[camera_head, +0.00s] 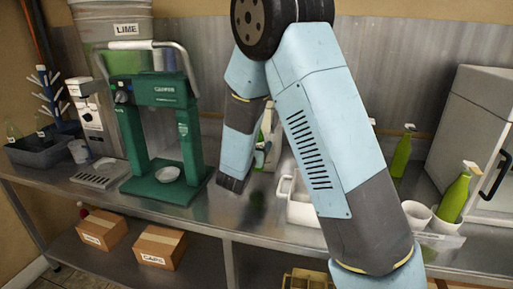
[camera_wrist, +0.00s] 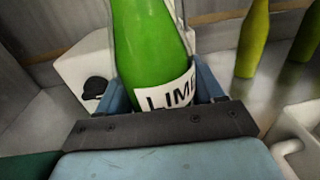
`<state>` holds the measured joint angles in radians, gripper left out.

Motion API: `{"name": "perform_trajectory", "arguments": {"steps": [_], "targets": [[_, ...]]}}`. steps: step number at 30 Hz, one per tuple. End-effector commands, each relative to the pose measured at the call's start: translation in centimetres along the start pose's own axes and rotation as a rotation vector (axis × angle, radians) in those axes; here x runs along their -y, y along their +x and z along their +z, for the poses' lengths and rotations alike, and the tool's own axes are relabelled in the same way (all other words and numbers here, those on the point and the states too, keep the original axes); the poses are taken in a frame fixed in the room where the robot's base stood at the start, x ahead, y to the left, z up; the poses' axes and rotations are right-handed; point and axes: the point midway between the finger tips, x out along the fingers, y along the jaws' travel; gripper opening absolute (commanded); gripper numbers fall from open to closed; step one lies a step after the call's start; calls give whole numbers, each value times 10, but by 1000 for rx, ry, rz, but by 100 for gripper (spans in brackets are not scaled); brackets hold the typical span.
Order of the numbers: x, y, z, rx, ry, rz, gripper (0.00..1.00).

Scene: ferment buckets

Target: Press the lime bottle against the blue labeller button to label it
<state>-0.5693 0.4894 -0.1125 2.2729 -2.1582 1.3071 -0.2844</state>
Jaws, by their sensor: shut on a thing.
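I cannot make out a blue button in either view. In the head view my arm hides most of this spot.
A green press (camera_head: 190,150) stands on the metal counter (camera_head: 225,207) at left. Yellow-green bottles stand to the right, one (camera_head: 455,195) beside white cups (camera_head: 415,212). A white tub (camera_head: 300,205) is behind my arm. Cardboard boxes (camera_head: 160,247) sit on the lower shelf.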

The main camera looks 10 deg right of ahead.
Motion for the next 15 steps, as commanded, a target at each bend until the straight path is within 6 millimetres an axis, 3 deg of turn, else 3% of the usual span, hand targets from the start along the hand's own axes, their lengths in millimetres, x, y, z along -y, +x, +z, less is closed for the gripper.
{"name": "perform_trajectory", "arguments": {"steps": [15], "targets": [[0, 6, 1, 2, 1, -1, 11]]}}
